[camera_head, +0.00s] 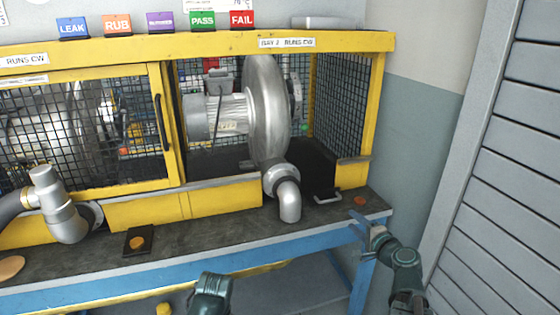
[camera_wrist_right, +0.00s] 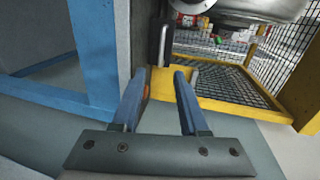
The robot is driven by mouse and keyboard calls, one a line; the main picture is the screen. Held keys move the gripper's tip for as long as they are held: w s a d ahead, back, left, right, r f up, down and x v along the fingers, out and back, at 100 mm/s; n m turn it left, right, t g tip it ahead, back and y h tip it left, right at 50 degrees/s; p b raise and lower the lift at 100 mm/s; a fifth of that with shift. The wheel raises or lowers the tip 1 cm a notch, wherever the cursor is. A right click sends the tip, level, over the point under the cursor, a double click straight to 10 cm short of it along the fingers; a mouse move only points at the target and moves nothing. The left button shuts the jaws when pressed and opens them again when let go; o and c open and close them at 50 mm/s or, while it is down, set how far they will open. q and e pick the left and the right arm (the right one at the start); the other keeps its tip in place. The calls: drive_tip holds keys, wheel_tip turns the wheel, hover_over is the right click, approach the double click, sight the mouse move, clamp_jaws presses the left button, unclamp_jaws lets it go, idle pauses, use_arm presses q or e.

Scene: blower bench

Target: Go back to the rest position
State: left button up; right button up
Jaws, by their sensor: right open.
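My right gripper (camera_head: 358,221) is at the right front corner of the bench, its blue fingers apart. In the right wrist view, the fingers (camera_wrist_right: 160,74) are open with nothing held between them. An orange button (camera_head: 360,200) on the bench top is just beyond the fingers in the head view. I cannot tell whether the fingers touch the bench. A dark teal part of my other arm (camera_head: 210,295) shows at the bottom of the head view, but its gripper cannot be made out.
The blue-framed bench (camera_head: 150,270) carries a yellow mesh cage (camera_head: 225,205) with a silver blower (camera_head: 266,110) inside. A bent pipe (camera_head: 289,203) sticks out in front. A metal handle (camera_head: 328,198) is near the right gripper. A slatted shutter (camera_head: 505,200) stands at right.

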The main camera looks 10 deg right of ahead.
drive_tip(key=s+a+n+g+y+p, duration=0.25)
drive_tip(key=a+n+g+p, duration=0.35)
drive_tip(key=a, duration=0.7)
drive_tip(key=s+a+n+g+y+p, duration=0.2)
drive_tip(key=s+a+n+g+p, duration=0.35)
drive_tip(key=a, duration=0.75)
drive_tip(key=s+a+r+n+g+h+p, duration=0.3)
drive_tip(key=s+a+n+g+h+p, duration=0.1)
drive_tip(key=s+n+h+p, duration=0.3)
drive_tip(key=s+n+p, duration=0.1)
drive_tip(key=s+n, duration=0.1)
drive_tip(key=s, duration=0.1)
drive_tip(key=shift+s+a+g+p, duration=0.3)
drive_tip(key=shift+g+p, duration=0.05)
drive_tip(key=shift+p, duration=0.05)
